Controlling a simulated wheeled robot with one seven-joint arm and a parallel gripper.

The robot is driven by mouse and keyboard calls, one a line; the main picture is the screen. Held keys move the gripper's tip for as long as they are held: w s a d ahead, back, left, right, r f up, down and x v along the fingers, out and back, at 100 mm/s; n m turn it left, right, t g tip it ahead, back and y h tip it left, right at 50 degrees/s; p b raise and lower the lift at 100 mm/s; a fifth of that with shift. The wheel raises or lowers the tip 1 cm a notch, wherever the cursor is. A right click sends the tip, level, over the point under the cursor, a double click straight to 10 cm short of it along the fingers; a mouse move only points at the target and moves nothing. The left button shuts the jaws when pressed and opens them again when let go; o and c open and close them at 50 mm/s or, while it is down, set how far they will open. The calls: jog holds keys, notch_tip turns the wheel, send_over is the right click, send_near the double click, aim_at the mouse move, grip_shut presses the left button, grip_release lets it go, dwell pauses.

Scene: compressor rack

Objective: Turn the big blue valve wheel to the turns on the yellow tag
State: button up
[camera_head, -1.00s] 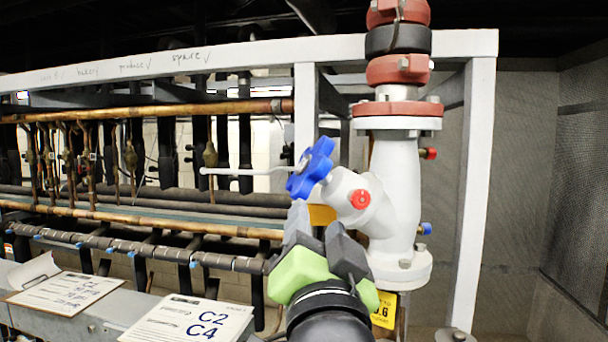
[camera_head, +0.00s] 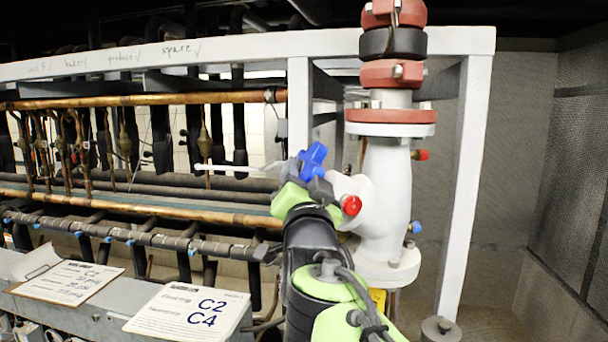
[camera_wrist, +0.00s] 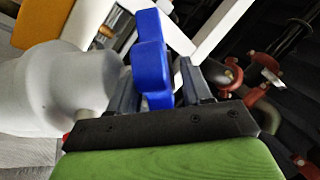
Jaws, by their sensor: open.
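The big blue valve wheel (camera_head: 314,160) sits on the angled neck of a white valve body (camera_head: 385,205). My arm covers its lower part in the head view. My gripper (camera_head: 303,165) is at the wheel. In the wrist view, the blue wheel (camera_wrist: 151,65) stands edge-on between the two grey fingers of my gripper (camera_wrist: 155,90), which are open around it. I cannot tell whether either finger touches it. The white valve body (camera_wrist: 60,85) fills the left of the wrist view. The yellow tag (camera_head: 378,299) is mostly hidden behind my arm, and its writing cannot be read.
A small red knob (camera_head: 351,206) is on the valve body close to my gripper. A white frame post (camera_head: 468,190) stands right of the valve. A C2 C4 card (camera_head: 190,315) and a clipboard (camera_head: 68,282) lie at lower left. Copper pipes (camera_head: 150,98) run behind.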

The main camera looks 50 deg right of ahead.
grip_shut()
jog(key=shift+y, duration=0.4)
jog(key=shift+s+r+n+y+p, duration=0.1)
jog(key=shift+r+n+y+p, duration=0.15)
jog(key=shift+n+y+p, duration=0.65)
jog(key=y, duration=0.1)
jog(key=n+y, duration=0.1)
jog(key=y, duration=0.1)
jog(key=n+y, duration=0.1)
jog(key=shift+d+r+y+p, duration=0.15)
jog(key=shift+r+y+p, duration=0.1)
jog(key=shift+y+p, duration=0.05)
jog(key=n+y, duration=0.1)
jog(key=y, duration=0.2)
jog(key=shift+r+g, duration=0.15)
jog(key=shift+g, duration=0.25)
jog(key=shift+d+n+g+y, duration=0.25)
jog(key=shift+n+g+y, duration=0.45)
jog(key=shift+y, duration=1)
jog(key=shift+d+y, duration=0.1)
jog(key=shift+y, duration=0.3)
